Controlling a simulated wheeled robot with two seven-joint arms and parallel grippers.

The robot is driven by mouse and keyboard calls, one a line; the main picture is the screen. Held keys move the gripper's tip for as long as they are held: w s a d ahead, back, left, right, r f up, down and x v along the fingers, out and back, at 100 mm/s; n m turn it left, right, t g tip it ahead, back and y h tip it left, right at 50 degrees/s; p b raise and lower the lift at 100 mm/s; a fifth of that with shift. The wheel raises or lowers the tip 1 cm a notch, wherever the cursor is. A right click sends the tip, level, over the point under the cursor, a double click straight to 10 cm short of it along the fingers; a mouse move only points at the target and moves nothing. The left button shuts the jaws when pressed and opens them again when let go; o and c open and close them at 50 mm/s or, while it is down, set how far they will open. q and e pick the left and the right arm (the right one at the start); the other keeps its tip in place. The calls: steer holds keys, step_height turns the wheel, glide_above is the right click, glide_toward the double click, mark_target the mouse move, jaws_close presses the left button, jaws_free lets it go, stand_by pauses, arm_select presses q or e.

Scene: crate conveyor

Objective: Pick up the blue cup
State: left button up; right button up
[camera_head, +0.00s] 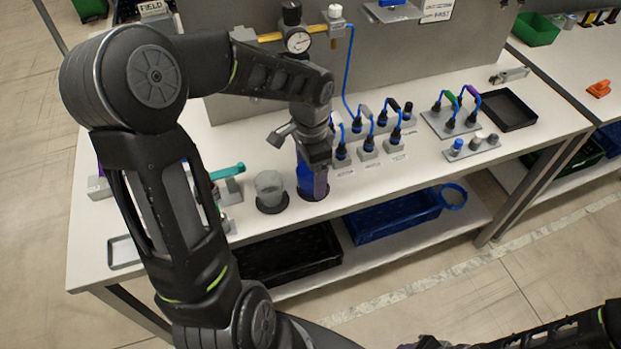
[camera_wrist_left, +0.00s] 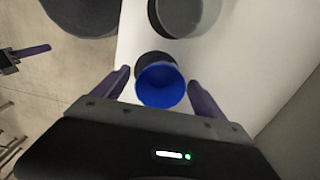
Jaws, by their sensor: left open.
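The blue cup (camera_head: 305,181) stands on a dark round coaster (camera_head: 313,194) on the white table (camera_head: 240,140), partly hidden behind my left gripper. My left gripper (camera_head: 318,190) comes down at the cup, its fingers pointing at the table. In the left wrist view the blue cup (camera_wrist_left: 161,85) shows between the two open fingers of the left gripper (camera_wrist_left: 160,88), with a gap on each side. My right arm shows only in part at the lower right of the head view; its gripper is not clearly visible.
A grey translucent cup (camera_head: 269,187) stands on its own coaster just left of the blue cup. Blue-hosed fittings (camera_head: 368,145) stand to the right. A black tray (camera_head: 508,110) lies further right. Black and blue bins (camera_head: 395,217) sit on the lower shelf.

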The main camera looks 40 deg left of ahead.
arm_select(q)
steer(key=shift+c, duration=0.2)
steer(key=c, duration=1.4)
